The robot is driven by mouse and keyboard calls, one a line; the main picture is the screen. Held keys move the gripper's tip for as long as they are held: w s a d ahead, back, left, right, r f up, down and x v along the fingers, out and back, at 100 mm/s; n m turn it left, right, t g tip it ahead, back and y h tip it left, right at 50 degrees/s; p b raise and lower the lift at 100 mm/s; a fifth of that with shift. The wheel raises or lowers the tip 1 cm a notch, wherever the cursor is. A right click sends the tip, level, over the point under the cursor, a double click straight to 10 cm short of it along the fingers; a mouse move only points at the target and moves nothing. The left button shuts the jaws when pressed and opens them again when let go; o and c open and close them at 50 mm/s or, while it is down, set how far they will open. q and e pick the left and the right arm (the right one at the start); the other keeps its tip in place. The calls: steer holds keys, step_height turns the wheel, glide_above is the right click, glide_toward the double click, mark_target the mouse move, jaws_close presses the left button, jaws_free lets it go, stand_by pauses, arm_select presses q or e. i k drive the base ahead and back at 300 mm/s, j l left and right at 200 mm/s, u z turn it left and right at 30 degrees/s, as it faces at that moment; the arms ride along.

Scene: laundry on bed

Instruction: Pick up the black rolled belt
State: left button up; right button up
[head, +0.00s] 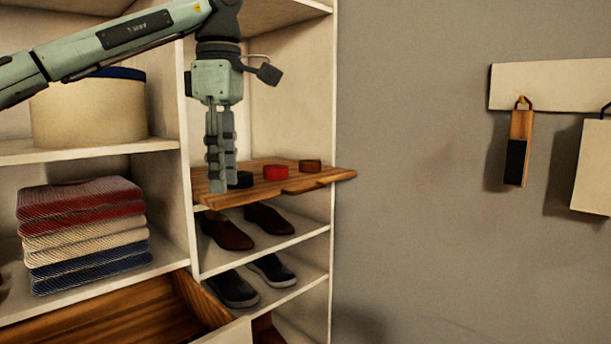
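The black rolled belt (242,180) sits on a wooden board (270,183) in the shelf unit, at the left of a row of rolled belts. My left gripper (218,188) points down just left of the black belt, with its fingertips close to the board. Its fingers partly cover the belt's left side. The two fingers look close together, but from this angle I cannot tell whether they are open or shut, or whether they touch the belt. My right gripper is not in view.
A red rolled belt (276,172) and a brown one (310,166) sit right of the black belt. An upright panel (187,215) stands left of the board. Shoes (232,289) fill the shelves below. Folded clothes (82,235) and a round box (90,110) are at left.

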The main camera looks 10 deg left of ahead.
mark_target(246, 178)
steer(key=i+l, duration=0.2)
steer(key=i, duration=0.2)
steer(key=i+l, duration=0.2)
steer(key=i, duration=0.2)
steer(key=i+l+u, duration=0.1)
steer(key=i, duration=0.3)
steer(key=i+l+u, duration=0.2)
steer(key=u, duration=0.15)
steer(key=i+l+u, duration=0.4)
steer(key=l+u, duration=0.25)
steer(key=j, duration=0.15)
